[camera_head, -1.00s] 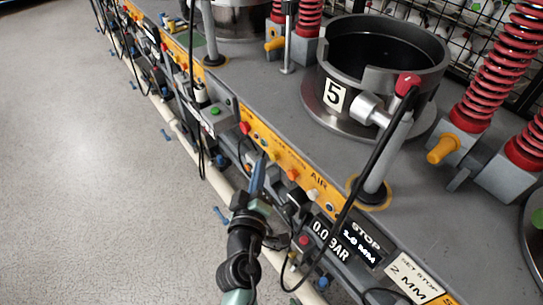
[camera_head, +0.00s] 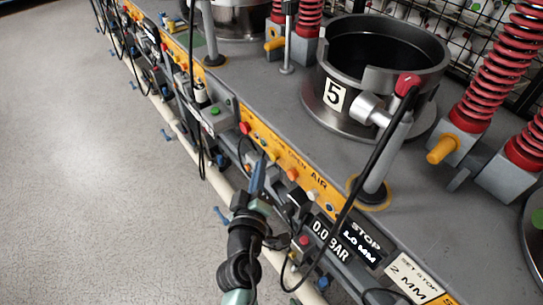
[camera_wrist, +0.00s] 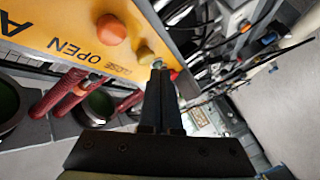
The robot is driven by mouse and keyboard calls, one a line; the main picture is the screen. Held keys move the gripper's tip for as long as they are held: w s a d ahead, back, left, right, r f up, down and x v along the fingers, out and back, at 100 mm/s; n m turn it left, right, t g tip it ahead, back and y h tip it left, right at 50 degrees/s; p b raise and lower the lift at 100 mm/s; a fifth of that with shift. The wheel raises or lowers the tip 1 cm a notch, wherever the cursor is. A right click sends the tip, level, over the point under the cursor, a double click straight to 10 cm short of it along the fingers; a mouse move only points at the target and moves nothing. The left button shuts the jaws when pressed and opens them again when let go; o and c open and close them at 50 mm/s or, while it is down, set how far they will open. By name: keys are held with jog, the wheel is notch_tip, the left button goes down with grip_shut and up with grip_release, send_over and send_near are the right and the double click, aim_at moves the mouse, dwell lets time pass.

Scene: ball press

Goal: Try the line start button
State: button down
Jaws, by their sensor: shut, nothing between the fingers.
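A yellow button panel (camera_head: 285,158) runs along the bench front, lettered OPEN and AIR. It carries a red button (camera_head: 244,128), a yellow button (camera_head: 272,156) and an orange button (camera_head: 293,174). No line start label is legible. My gripper (camera_head: 262,160) is shut and empty, its fingertips at the panel between the red and yellow buttons. In the wrist view the fingertips (camera_wrist: 157,69) meet a small greenish button that they partly hide, beside the yellow button (camera_wrist: 146,54). I cannot tell whether they touch or press it. The orange button (camera_wrist: 111,29) is farther left.
A grey box with a green button (camera_head: 215,111) stands left of the panel. A black cable hangs from the red-topped post (camera_head: 378,165) down past my gripper's right. Press ring 5 (camera_head: 345,106) stands on the bench. The floor (camera_head: 90,170) at left is clear.

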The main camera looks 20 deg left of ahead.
jog(key=shift+w+d, duration=0.3)
jog(key=shift+w, duration=0.05)
jog(key=shift+w+d+p, duration=0.3)
jog(key=shift+w, duration=0.05)
dwell(1.0)
jog(key=shift+s, duration=0.1)
jog(key=shift+s+a+b, duration=0.55)
jog(key=shift+s, duration=0.05)
jog(key=shift+s+a, duration=0.1)
jog(key=s+a+b, duration=0.1)
jog(key=s, duration=0.1)
jog(key=s+a+b, duration=0.1)
jog(key=a+b, duration=0.1)
jog(key=shift+s, duration=0.4)
dwell(0.5)
